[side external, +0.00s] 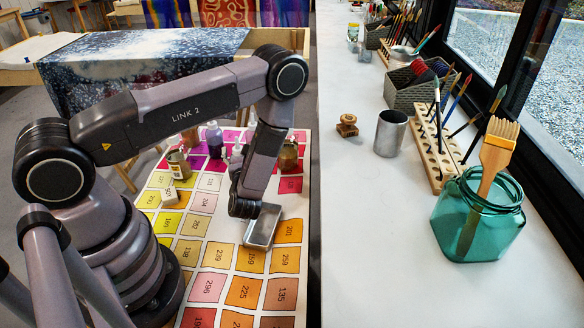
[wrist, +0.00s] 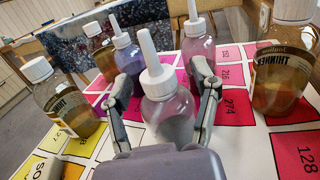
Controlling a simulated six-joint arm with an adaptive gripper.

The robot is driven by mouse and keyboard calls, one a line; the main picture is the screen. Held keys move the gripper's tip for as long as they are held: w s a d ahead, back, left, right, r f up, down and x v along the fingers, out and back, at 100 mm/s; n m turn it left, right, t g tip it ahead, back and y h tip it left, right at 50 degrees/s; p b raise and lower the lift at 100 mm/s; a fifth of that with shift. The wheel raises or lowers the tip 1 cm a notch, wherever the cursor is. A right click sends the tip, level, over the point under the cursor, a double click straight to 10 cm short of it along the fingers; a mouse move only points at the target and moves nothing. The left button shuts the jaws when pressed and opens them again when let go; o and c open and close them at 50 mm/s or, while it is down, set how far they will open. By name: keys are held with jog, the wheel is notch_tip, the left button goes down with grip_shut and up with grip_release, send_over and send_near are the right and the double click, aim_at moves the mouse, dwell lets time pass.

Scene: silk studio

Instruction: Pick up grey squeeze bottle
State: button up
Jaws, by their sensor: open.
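The grey squeeze bottle (wrist: 170,115), a clear bottle with grey contents and a white nozzle, stands upright in the middle of the wrist view. My gripper (wrist: 166,86) is open, with one finger on each side of the bottle. Whether either finger touches it, I cannot tell. In the side view, my arm hides most of the gripper and the bottle.
Close behind stand a purple bottle (wrist: 127,58) and a pink bottle (wrist: 199,45). Amber bottles stand at left (wrist: 68,103) and right (wrist: 283,70). A metal tin (side external: 263,228) lies on the numbered colour chart (side external: 215,285) near my wrist.

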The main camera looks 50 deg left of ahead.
jog(key=shift+c, duration=0.4)
grip_shut()
